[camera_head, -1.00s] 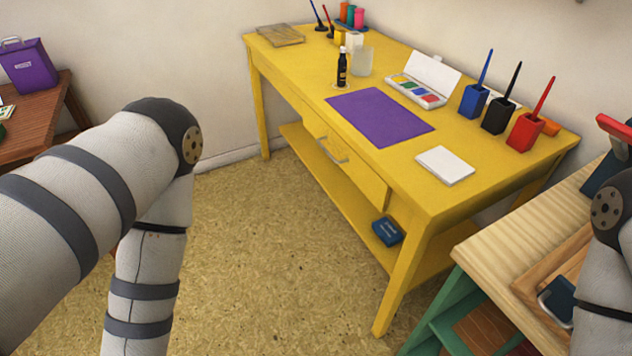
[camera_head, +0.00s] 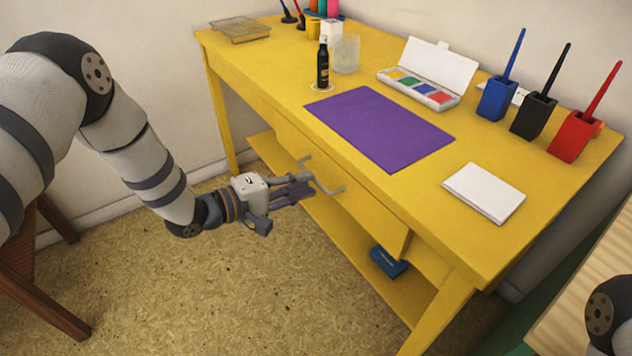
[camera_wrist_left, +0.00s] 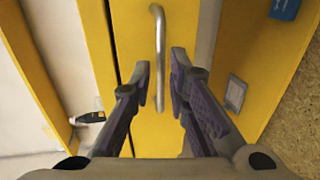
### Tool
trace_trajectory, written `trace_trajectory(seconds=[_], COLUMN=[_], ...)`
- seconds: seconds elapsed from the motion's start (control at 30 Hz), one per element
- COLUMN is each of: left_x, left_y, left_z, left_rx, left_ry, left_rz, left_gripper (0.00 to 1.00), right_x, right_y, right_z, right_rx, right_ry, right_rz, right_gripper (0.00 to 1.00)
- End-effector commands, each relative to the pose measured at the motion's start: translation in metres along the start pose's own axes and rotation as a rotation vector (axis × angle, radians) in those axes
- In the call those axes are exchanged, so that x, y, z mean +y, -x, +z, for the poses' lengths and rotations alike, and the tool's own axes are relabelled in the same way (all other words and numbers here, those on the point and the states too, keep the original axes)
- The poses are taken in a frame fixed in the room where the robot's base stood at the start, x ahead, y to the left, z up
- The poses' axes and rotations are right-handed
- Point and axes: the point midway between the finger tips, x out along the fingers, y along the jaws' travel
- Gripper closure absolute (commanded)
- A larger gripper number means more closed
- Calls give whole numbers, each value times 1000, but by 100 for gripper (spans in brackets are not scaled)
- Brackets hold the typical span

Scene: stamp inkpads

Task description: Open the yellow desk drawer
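The yellow desk (camera_head: 258,70) has a yellow drawer (camera_head: 362,188) in its front, with a grey bar handle (camera_head: 325,187). The drawer looks shut or nearly so; I cannot tell exactly. My left gripper (camera_head: 306,184) is open and level with the handle, just in front of it. In the left wrist view, the handle (camera_wrist_left: 160,40) runs upright between the two dark fingers (camera_wrist_left: 161,78), with a gap on each side. I see no finger contact with it. My right gripper is out of view; only part of my right arm shows at the right edge.
On the desk top are a purple mat (camera_head: 380,128), a white pad (camera_head: 484,192), a dark bottle (camera_head: 322,66), a paint set (camera_head: 428,78) and brush holders (camera_head: 534,116). A blue box (camera_head: 388,262) lies on the lower shelf. The floor before the desk is clear.

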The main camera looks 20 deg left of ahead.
Motion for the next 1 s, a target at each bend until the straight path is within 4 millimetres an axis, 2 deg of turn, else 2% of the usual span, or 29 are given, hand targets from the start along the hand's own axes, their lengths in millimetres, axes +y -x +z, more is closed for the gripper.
trace_trajectory(seconds=[0.1, 0.3, 0.5, 0.6, 0.87, 1.0], left_x=[-2, -1, 0, 0, 0, -1], left_y=[-23, -38, -38, -38, -38, -31], left_z=[1, 0, 0, 0, 0, 0], left_rx=[-1, 0, 1, 1, 1, 1], left_ry=[0, 1, 1, 1, 0, 0], left_rz=[-2, -1, -2, -2, -2, -2], left_gripper=[84, 84, 84, 100, 100, 100], right_x=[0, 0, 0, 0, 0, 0], right_y=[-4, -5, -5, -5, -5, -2], right_z=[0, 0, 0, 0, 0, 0], right_rx=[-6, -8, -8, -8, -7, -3], right_ry=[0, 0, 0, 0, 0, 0], right_rz=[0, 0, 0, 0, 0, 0], right_gripper=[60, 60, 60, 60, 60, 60])
